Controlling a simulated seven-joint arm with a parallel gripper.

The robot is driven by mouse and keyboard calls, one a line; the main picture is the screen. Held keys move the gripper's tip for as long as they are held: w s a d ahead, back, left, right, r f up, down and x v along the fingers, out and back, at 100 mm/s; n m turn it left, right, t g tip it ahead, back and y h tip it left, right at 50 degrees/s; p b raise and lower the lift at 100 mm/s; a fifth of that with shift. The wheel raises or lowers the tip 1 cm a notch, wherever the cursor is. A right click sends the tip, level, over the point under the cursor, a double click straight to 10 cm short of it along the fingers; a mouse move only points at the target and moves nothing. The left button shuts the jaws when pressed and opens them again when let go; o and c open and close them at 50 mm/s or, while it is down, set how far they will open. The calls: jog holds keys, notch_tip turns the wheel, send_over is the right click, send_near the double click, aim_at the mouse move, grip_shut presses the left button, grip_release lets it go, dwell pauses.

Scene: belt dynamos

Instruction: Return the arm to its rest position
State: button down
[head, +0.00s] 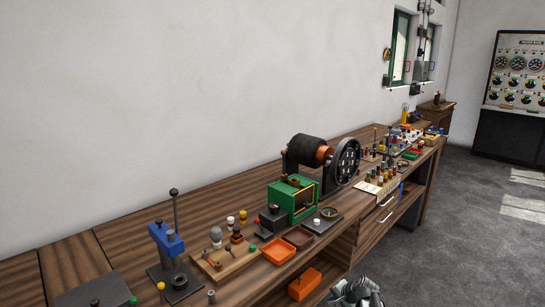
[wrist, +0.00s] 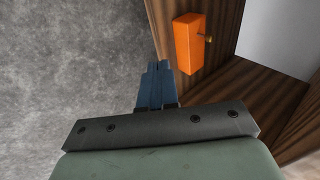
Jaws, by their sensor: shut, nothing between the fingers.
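My gripper (wrist: 158,72) shows in the wrist view. Its two blue fingers are together and nothing is between them. The fingers point past the wooden bench edge, over the grey floor. An orange box (wrist: 188,44) with a small brass-coloured knob lies on a wooden surface just right of the fingertips, apart from them. In the head view, a grey-green metal part at the bottom edge looks like a piece of my arm; my fingers cannot be made out there.
A long wooden bench (head: 130,246) runs along the white wall. An orange box (head: 304,284) sits on the lower shelf. The floor (head: 455,235) at right is clear.

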jog(key=s+a+f+n+g+h, duration=0.1)
jog(key=s+a+f+n+g, duration=0.2)
jog(key=s+f, duration=0.85)
jog(key=s+a+f+n+g, duration=0.3)
jog(key=s+f, duration=0.5)
jog(key=s, duration=0.6)
jog(key=s+f+n+g+h, duration=0.1)
jog(key=s+f+g, duration=0.2)
jog(key=s, duration=1)
jog(key=s+f+n+g+h, duration=0.2)
jog(key=s+g, duration=0.2)
jog(key=s, duration=0.8)
jog(key=shift+s+d+f+n, duration=0.2)
jog(key=shift+s+f+n, duration=0.1)
jog(key=shift+s+f, duration=0.1)
jog(key=shift+w, duration=0.1)
